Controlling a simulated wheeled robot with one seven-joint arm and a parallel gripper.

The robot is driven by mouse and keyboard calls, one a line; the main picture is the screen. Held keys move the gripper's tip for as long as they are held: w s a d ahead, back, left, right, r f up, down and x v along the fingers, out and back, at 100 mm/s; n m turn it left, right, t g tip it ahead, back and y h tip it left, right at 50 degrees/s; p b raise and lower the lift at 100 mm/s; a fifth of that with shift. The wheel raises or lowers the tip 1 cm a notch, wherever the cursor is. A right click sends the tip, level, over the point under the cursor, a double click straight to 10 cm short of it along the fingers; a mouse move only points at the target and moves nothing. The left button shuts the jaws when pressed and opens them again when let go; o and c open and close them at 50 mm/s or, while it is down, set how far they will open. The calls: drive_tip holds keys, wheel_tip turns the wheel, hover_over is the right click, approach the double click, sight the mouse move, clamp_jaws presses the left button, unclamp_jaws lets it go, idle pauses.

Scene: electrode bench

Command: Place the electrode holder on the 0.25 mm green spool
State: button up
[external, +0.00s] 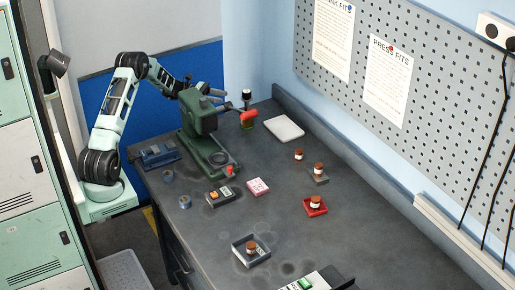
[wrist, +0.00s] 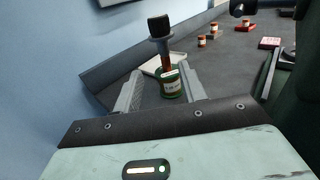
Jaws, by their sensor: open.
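The electrode holder (wrist: 159,26) has a black top, a grey collar and a copper-coloured shaft. It stands nearly upright over the green spool (wrist: 174,88), with its shaft running down to the spool's top; its black top also shows in the external view (external: 247,95). The green spool (external: 248,125) stands on the bench behind the press, and its label is too small to read. My gripper (wrist: 160,71) is open, its fingers on either side of the spool in the wrist view, with nothing clamped. In the external view the press partly hides my gripper.
The green press (external: 198,112) with red knobs stands close to my arm. A pale tray (external: 284,128) lies right of the spool, near the bench's back edge. Several red-brown spools, a red dish (external: 316,207) and a grey tray (external: 237,252) stand further along the bench.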

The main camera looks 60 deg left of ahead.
drive_tip(key=a+r+n+t+y, duration=0.25)
drive_tip(key=a+n+y, duration=0.35)
drive_tip(key=n+y, duration=0.75)
drive_tip(key=s+a+n+g+y, duration=0.25)
drive_tip(key=s+n, duration=0.35)
drive_tip(key=n, duration=0.3)
drive_tip(key=s+a+n+g+y, duration=0.2)
drive_tip(key=s+n+g, duration=0.2)
drive_tip(key=s+n, duration=0.45)
drive_tip(key=s+d+f+n+g+h, duration=0.1)
drive_tip(key=s+d+n+g, duration=0.3)
drive_tip(key=s+d+n, duration=0.4)
drive_tip(key=s+d+f+n+g+h, duration=0.2)
drive_tip(key=s+d+n, duration=0.6)
drive_tip(key=s+n, duration=0.6)
drive_tip(key=s+g+h, duration=0.1)
drive_tip(key=s+g, duration=0.1)
drive_tip(key=shift+s+f, duration=0.25)
drive_tip(key=shift+s, duration=0.05)
wheel_tip(320, 180, up, 4)
drive_tip(key=p, duration=0.4)
drive_tip(key=shift+a, duration=0.1)
